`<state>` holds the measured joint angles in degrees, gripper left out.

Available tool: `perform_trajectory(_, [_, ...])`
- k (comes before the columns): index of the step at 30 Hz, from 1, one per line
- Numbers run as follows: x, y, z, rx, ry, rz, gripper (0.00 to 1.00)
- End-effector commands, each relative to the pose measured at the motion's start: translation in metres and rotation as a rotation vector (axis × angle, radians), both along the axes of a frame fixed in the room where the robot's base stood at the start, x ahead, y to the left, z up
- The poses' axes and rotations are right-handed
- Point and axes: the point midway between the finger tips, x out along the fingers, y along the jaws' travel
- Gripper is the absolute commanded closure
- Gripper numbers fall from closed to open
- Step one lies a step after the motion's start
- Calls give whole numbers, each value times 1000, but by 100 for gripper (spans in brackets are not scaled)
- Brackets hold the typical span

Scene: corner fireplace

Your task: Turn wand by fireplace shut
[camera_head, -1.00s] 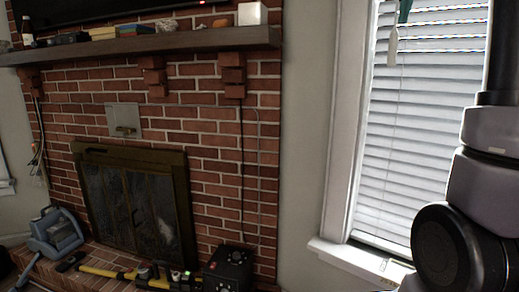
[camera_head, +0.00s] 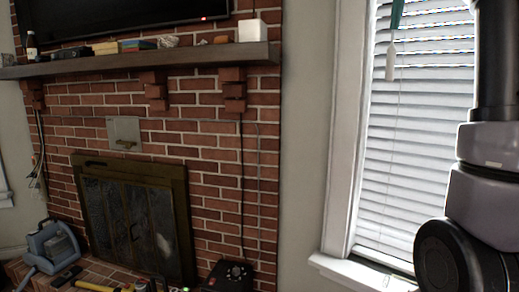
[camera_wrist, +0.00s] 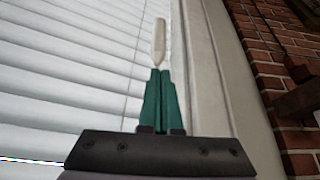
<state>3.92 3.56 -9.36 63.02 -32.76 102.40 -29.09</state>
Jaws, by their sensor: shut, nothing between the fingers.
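The wand (camera_head: 390,62) is a short, pale, slim piece hanging in front of the white window blind (camera_head: 420,150), near its left edge. In the wrist view the wand (camera_wrist: 159,42) stands straight beyond the fingertips, its end at or close against them; I cannot tell whether it touches. My gripper (camera_wrist: 159,75) has green fingers pressed together, with nothing visible between them. In the head view the gripper (camera_head: 397,14) shows only as a green tip at the top edge, just above the wand. The slats look mostly closed, with bright gaps near the top.
The window's white side frame (camera_head: 345,130) is close to the wand, and the sill (camera_head: 350,272) juts out below. The brick fireplace (camera_head: 215,150) with its wooden mantel (camera_head: 140,63) is to the left. A black box (camera_head: 230,276) stands on the hearth.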

Motion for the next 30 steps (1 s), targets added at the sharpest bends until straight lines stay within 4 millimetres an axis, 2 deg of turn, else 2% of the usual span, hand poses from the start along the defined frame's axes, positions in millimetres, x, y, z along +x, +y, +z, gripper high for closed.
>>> perform_trajectory(6, [-1,1,-29,1,3,1,100])
perform_trajectory(13, [0,0,-52,1,2,0,100])
perform_trajectory(18, [0,1,-59,1,0,0,100])
perform_trajectory(30, [0,0,-60,1,0,0,100])
